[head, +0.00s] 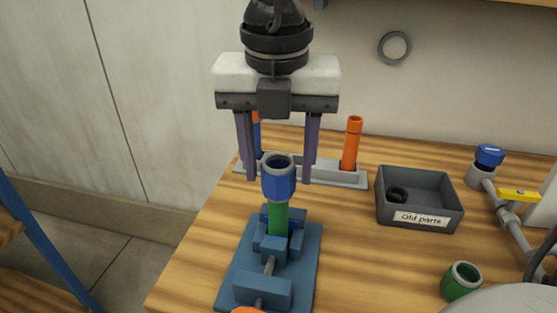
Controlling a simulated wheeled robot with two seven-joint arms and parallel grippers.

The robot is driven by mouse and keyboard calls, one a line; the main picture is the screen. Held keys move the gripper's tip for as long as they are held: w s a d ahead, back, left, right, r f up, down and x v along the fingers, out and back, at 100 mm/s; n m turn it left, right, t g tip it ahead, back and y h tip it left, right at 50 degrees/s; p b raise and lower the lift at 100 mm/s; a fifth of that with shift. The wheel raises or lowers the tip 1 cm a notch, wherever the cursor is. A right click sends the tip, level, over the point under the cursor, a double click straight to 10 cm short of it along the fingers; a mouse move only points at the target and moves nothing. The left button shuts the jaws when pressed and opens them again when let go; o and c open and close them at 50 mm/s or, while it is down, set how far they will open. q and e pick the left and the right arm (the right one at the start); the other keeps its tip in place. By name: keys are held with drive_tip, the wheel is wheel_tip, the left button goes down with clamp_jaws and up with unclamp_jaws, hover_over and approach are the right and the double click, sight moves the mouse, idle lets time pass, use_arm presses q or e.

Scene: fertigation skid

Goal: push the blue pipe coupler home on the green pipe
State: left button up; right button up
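The blue pipe coupler (278,182) sits upright on the top end of the green pipe (278,219). Its open dark mouth faces up. How far the pipe reaches into it is hidden. The pipe stands upright in a blue vise (265,290) on the bench. My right gripper (279,182) comes down from above with its two purple fingers wide apart. In the picture one fingertip shows on each side of the coupler, with a gap on both sides. I cannot tell whether they are level with it in depth. My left gripper is not in view.
A grey "Old parts" bin (440,203) with a dark ring stands right. A green fitting (461,281) and grey piping with a blue-capped valve (488,156) are further right.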

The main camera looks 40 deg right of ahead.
drive_tip(key=shift+r, duration=0.1)
drive_tip(key=shift+r+p, duration=1.3)
drive_tip(key=shift+r, duration=0.9)
drive_tip(key=o, duration=0.6)
drive_tip(key=shift+c, duration=0.2)
